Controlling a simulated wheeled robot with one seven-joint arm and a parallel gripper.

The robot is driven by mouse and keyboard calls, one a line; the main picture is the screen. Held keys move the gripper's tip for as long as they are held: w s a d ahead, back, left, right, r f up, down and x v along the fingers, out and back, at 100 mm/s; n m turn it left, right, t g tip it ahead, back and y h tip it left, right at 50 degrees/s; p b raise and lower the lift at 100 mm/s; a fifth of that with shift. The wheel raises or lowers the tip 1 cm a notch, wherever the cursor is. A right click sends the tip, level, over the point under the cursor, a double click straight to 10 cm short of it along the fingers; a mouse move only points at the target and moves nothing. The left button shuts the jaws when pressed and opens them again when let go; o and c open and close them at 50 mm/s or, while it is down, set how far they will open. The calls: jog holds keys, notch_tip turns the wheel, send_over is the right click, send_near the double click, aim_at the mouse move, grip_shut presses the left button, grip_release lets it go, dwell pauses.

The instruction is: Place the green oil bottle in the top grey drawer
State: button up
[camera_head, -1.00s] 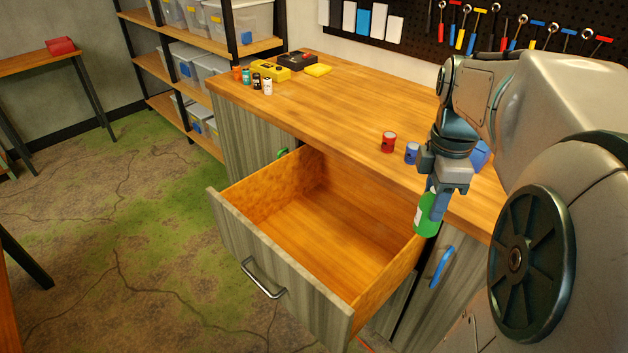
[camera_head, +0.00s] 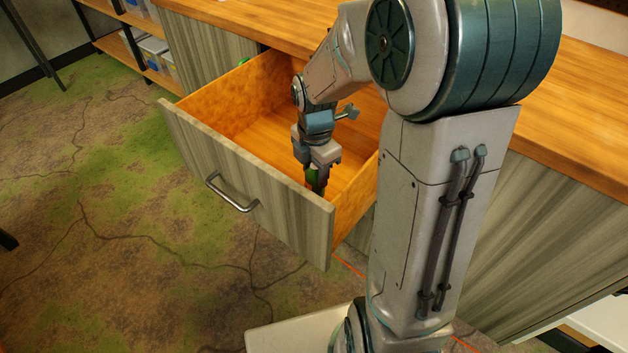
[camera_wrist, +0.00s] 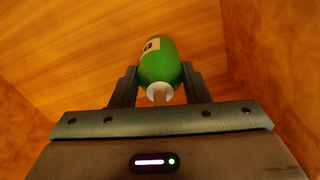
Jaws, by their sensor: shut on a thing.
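The top grey drawer (camera_head: 245,185) is pulled open from the workbench, with a wooden inside and a metal handle. My gripper (camera_head: 316,182) is inside the drawer's opening, near its right front corner, pointing down. It is shut on the green oil bottle (camera_head: 313,176), mostly hidden by the fingers and the drawer front in the head view. In the wrist view the bottle (camera_wrist: 160,62) sits between both fingers (camera_wrist: 158,88), its white neck toward the wrist. The drawer floor (camera_wrist: 70,50) lies beyond it; I cannot tell whether the bottle touches it.
The drawer's right wall (camera_head: 357,200) is close beside my gripper. The drawer's left and back floor (camera_head: 262,128) looks clear. The wooden worktop (camera_head: 545,125) lies behind and to the right. My arm hides part of the worktop and cabinet.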

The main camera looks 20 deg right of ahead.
aim_at(315, 182)
jog(key=shift+f+b, duration=0.45)
jog(key=shift+f, duration=1.5)
jog(key=shift+f, duration=0.15)
jog(key=o, duration=1)
notch_tip(315, 182, up, 12)
jog(key=p, duration=0.2)
jog(key=shift+r+p, duration=0.2)
jog(key=shift+p, duration=0.2)
